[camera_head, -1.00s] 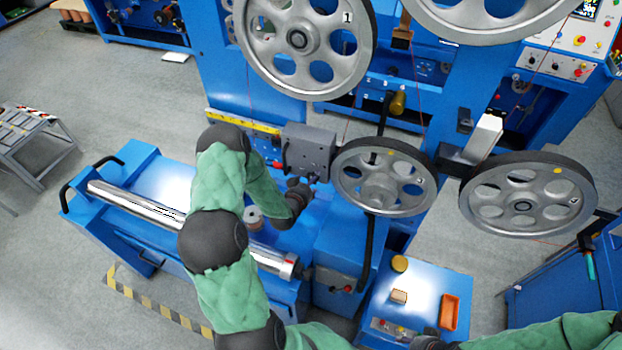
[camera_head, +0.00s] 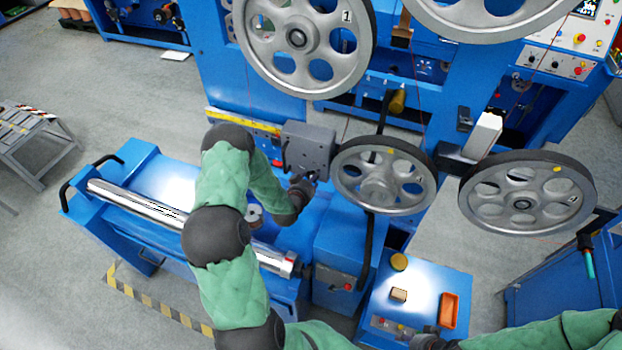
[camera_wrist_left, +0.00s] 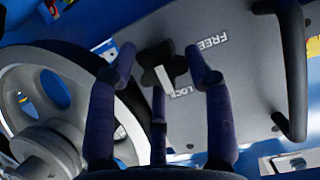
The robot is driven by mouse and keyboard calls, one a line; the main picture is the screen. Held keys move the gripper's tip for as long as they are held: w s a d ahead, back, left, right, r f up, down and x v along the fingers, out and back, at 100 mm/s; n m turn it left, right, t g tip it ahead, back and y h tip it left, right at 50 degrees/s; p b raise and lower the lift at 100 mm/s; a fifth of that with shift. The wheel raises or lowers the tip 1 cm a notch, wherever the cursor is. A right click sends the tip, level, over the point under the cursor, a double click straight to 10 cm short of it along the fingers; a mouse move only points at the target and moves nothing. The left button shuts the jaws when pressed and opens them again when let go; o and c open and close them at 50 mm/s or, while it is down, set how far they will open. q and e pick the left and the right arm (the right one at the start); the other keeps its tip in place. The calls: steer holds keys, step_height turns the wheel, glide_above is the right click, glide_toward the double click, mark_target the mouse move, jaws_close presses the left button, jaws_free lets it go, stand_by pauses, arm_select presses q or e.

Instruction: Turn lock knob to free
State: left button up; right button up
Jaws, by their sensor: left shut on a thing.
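The black lock knob (camera_wrist_left: 157,66) sits on a grey panel (camera_wrist_left: 245,70) in the left wrist view. Its white mark points toward the printed word LOCK; the word FREE is printed farther up the panel. My left gripper (camera_wrist_left: 160,80) has its dark fingers around the knob and is shut on it. In the head view my left gripper (camera_head: 306,181) is at the lower edge of the grey box (camera_head: 308,146), and the knob is hidden there. My right gripper (camera_head: 430,338) is at the bottom edge, over the front of the blue side table; its fingers are unclear.
A spoked pulley (camera_head: 384,178) stands just right of my left gripper; in the wrist view this wheel (camera_wrist_left: 50,100) is close beside the fingers. A black bar handle (camera_wrist_left: 290,75) is on the panel's other side. The blue side table (camera_head: 420,290) holds an orange tray (camera_head: 449,310).

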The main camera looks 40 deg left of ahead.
arm_select(q)
steer(key=shift+w+a+r, duration=0.25)
steer(key=shift+a+r, duration=0.15)
steer(key=shift+a+n+t+b, duration=0.3)
steer(key=shift+n+b, duration=0.2)
steer(key=shift+b, duration=0.6)
steer(key=n+t+h+b, duration=0.1)
steer(key=n+h+b, duration=0.1)
steer(key=n+b, duration=0.1)
steer(key=shift+s+f+b, duration=0.1)
steer(key=shift+b, duration=0.45)
steer(key=shift+c, duration=0.2)
steer(key=n+h+b, duration=0.1)
steer(key=n+t+h+b, duration=0.1)
steer(key=n, duration=0.1)
steer(key=shift+s+a+f, duration=0.1)
steer(key=shift+a, duration=0.1)
steer(key=n+t+b, duration=0.1)
steer(key=n+b, duration=0.1)
steer(key=n, duration=0.1)
steer(key=shift+a+f+h, duration=0.1)
steer(key=shift+f+h, duration=0.05)
steer(key=shift+h, duration=0.25)
steer(key=shift+s+a+n+t, duration=0.1)
steer(key=shift+a+n+t, duration=0.05)
steer(key=shift+n+t, duration=0.2)
steer(key=shift+c, duration=0.2)
steer(key=shift+d+f, duration=0.2)
steer(key=shift+d, duration=0.25)
